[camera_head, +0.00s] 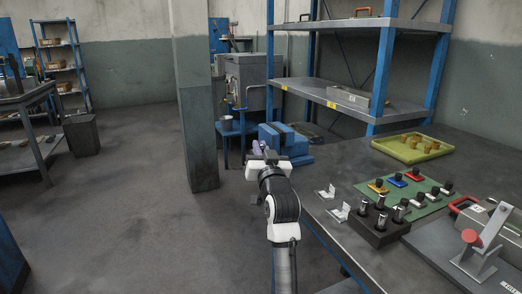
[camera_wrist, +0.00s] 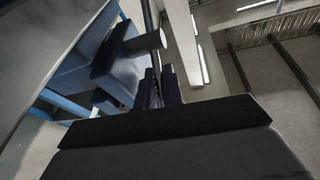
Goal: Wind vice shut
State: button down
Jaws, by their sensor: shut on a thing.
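The blue vice (camera_head: 285,138) stands at the left end of the workbench, beyond my gripper. My gripper (camera_head: 262,150) is at the vice's near left side, and the white hand hides part of the contact. In the wrist view the blue vice body (camera_wrist: 122,82) fills the upper left, with a dark block and a grey round screw end (camera_wrist: 150,41) beside the fingers. My gripper (camera_wrist: 160,88) is shut on a thin dark bar (camera_wrist: 149,20), which looks like the vice handle. How far apart the vice jaws stand cannot be told.
The workbench (camera_head: 335,243) holds a black block with metal pins (camera_head: 378,222), a green mat with coloured parts (camera_head: 425,195), a yellow tray (camera_head: 400,154) and a lever press (camera_head: 482,250). A shelf rack (camera_head: 340,100) stands behind. The floor (camera_head: 130,200) at left is clear.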

jog(key=c, duration=1.8)
grip_release()
jog(key=shift+s+a+y, duration=0.1)
jog(key=shift+a+y, duration=0.2)
jog(key=shift+a, duration=0.35)
jog(key=shift+d, duration=0.2)
jog(key=b+v, duration=0.1)
jog(key=v, duration=1.2)
jog(key=shift+s, duration=0.45)
jog(key=shift+d, duration=0.1)
